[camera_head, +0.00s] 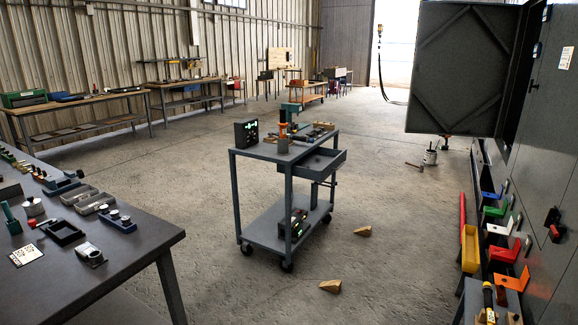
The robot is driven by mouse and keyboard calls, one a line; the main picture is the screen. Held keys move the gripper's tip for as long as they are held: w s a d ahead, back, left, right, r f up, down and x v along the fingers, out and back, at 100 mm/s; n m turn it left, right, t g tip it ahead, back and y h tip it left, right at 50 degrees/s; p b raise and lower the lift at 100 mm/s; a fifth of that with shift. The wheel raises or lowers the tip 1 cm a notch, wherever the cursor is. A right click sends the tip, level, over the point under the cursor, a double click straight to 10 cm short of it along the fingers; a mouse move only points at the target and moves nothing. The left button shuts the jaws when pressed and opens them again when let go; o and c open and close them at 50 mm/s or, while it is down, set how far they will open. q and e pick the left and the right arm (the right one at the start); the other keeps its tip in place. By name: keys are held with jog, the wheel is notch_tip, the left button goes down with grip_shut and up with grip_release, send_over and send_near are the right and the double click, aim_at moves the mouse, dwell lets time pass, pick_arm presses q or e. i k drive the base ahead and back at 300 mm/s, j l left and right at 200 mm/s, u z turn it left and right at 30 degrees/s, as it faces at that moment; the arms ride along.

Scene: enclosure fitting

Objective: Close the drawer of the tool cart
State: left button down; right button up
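The grey tool cart (265,155) stands on wheels in the middle of the floor. Its drawer (318,164) is just under the top shelf and sticks out to the right, so it is open. I see part of the drawer's inside; I cannot tell what it holds. On the cart's top are a dark box with green lights (246,132), an orange and green tool (284,130) and several small items. Neither of my grippers is in view.
Two wooden wedges (330,286) (363,231) lie on the floor right of the cart. A workbench (140,255) with parts fills the left front. A dark cabinet with an open door (455,70) and coloured bins (470,248) line the right. Floor around the cart is mostly clear.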

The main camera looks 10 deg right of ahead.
aim_at(316, 161)
jog(key=i+j+z, duration=0.15)
jog(key=i, duration=0.35)
jog(key=i+j+z, duration=0.15)
jog(key=i, duration=0.35)
jog(key=i+l+z, duration=0.15)
jog(key=i+z, duration=0.95)
jog(key=i+j, duration=0.05)
